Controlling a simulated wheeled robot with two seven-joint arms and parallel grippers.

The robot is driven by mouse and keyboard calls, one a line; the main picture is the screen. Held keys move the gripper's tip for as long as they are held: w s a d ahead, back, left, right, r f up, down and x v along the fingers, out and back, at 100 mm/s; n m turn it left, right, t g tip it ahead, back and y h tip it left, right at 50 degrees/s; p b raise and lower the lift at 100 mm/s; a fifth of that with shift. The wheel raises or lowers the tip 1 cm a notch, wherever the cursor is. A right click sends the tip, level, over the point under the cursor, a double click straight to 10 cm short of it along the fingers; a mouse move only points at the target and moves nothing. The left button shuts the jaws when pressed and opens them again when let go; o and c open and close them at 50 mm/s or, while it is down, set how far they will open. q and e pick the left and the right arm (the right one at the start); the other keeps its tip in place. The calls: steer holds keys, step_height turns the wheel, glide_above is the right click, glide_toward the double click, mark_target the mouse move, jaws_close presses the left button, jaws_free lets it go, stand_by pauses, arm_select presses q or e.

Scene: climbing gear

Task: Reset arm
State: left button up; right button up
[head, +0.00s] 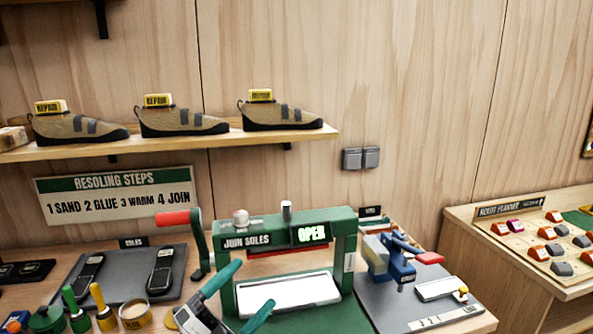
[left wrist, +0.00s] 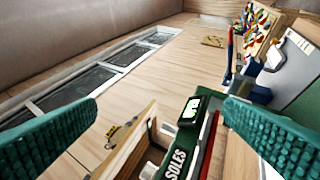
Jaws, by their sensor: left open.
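My left gripper (head: 240,298) is low in the middle of the head view, in front of the green sole press (head: 345,262). Its two teal fingers are spread apart with nothing between them. The same fingers show at both sides of the left wrist view (left wrist: 160,104), with the press (left wrist: 188,140) beyond and below them. The press has a lit "OPEN" display (head: 311,234), a red-handled lever (head: 180,217) on its left and a white plate (head: 289,292) inside its frame. My right gripper is in neither view.
A grey mat (head: 128,280) with dark soles lies left of the press, with glue pots and green and yellow tools in front. A blue clamp (head: 399,262) stands to the right. Several shoes (head: 184,121) sit on a wall shelf (head: 225,138). A route planner board (head: 545,243) is far right.

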arm_select(q)
steer(key=s+a+f+n+g+y, duration=0.1)
steer(key=s+a+f+n+y, duration=0.1)
steer(key=a+f+n+y, duration=0.55)
steer(key=s+a+f+n+y, duration=0.3)
steer(key=a+f+n+y, duration=0.2)
steer(key=f+n+y, duration=0.45)
steer(key=s+f+n+g, duration=0.3)
steer(key=s+f+g, duration=0.3)
steer(key=s, duration=0.4)
steer(key=s+f+n+g, duration=0.2)
steer(key=s+f+g, duration=0.3)
steer(key=s, duration=0.4)
step_height(320, 180, down, 27)
steer(key=s+g+h, duration=0.1)
steer(key=s+g, duration=0.1)
steer(key=s, duration=0.1)
steer(key=s+a+f+g, duration=0.1)
steer(key=s+a+f, duration=0.1)
steer(key=s+f, duration=1.3)
steer(key=shift+s+a+f, duration=0.3)
steer(key=shift+s, duration=0.1)
